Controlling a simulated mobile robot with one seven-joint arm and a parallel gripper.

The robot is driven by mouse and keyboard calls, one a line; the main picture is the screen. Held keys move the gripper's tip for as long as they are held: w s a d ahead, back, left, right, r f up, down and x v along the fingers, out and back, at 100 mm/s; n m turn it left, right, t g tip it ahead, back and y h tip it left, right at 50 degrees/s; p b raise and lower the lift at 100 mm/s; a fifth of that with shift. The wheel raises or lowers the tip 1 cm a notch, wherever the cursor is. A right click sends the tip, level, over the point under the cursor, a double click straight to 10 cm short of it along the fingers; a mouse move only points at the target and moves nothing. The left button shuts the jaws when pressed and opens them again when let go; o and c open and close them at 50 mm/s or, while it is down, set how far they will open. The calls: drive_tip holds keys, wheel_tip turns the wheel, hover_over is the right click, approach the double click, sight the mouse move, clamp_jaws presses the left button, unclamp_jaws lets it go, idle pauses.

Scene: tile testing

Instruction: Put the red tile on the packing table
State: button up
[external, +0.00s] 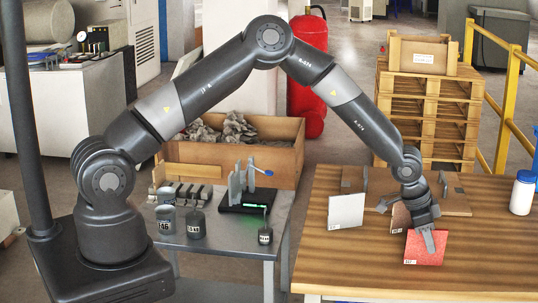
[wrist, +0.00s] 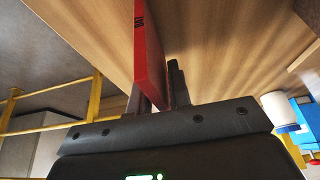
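The red tile (external: 424,255) is a flat, speckled square with a small label low on its face. It is upright above or on the brown wooden packing table (external: 350,262), near its front; I cannot tell whether its lower edge touches the wood. My gripper (external: 428,238) reaches down over the tile's top, one finger showing in front of its face. In the wrist view the tile (wrist: 149,55) is seen nearly edge-on, between my two fingers (wrist: 160,95), which appear shut on it. The far finger is hidden in the external view.
A pale grey tile (external: 346,212) and a brown tile (external: 400,216) stand just behind, by a wooden board with grey brackets. A white bottle (external: 522,193) stands at the table's right. A grey bench (external: 222,229) with weights is left. Table front left is clear.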

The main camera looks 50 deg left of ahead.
drive_tip(key=shift+o, duration=1.1)
drive_tip(key=shift+r, duration=0.1)
drive_tip(key=v, duration=1.2)
drive_tip(key=s+a+r+n+t+y, duration=0.1)
drive_tip(key=s+a+r+n+y, duration=0.1)
drive_tip(key=s+a+r, duration=0.65)
drive_tip(key=s+a+r+n+t+y, duration=0.1)
drive_tip(key=s+a+r+n+y, duration=0.1)
drive_tip(key=s+a+r, duration=0.65)
drive_tip(key=s+a+r+n, duration=0.2)
drive_tip(key=s+a, duration=0.4)
drive_tip(key=s, duration=0.4)
drive_tip(key=s+a+r+n, duration=0.3)
drive_tip(key=s+a, duration=0.3)
drive_tip(key=s, duration=0.3)
drive_tip(key=shift+s+r+h, duration=0.4)
drive_tip(key=shift+r, duration=0.4)
